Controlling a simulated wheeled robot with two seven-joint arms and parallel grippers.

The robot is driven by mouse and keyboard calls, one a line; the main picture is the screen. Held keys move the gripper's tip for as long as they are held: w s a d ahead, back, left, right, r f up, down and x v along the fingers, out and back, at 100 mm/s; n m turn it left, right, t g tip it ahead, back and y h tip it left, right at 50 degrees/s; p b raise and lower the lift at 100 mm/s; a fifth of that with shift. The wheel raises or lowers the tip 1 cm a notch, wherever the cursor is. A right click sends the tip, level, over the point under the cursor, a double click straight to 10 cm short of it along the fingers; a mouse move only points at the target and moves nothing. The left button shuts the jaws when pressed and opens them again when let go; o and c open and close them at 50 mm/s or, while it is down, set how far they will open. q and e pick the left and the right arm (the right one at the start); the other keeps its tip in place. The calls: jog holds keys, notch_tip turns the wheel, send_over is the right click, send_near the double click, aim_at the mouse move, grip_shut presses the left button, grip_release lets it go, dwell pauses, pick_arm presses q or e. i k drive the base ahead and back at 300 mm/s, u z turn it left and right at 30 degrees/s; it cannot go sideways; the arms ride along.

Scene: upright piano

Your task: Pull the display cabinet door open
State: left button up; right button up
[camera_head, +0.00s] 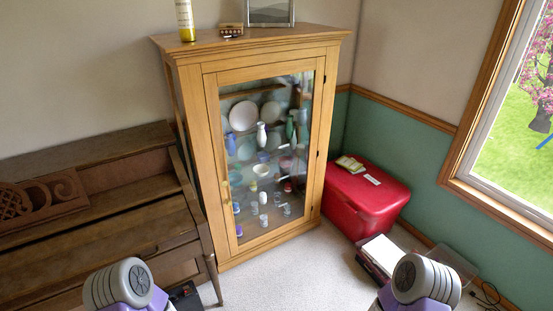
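The wooden display cabinet (260,38) stands in the corner. Its door (213,130) has a wooden frame around a large glass pane and looks shut, flush with the cabinet front. Dark hinges (326,80) show along its right edge. Plates, vases and cups show on shelves behind the glass. Neither of my grippers is in view; only grey and purple parts of my arms show at the bottom left and bottom right, well apart from the cabinet.
A dark upright piano (110,240) stands to the left, close to the cabinet. A red chest (362,200) sits close by on the right, with books (382,252) on the floor before it. A yellow bottle (185,20) stands on the cabinet. Carpet (285,275) in front is clear.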

aim_at(212, 81)
jog(key=k, duration=0.6)
jog(key=z, duration=0.35)
jog(key=i, duration=1.25)
jog(key=u, duration=0.95)
jog(key=i, duration=0.8)
jog(key=u, duration=0.9)
jog(key=i, duration=0.5)
jog(key=z, duration=0.05)
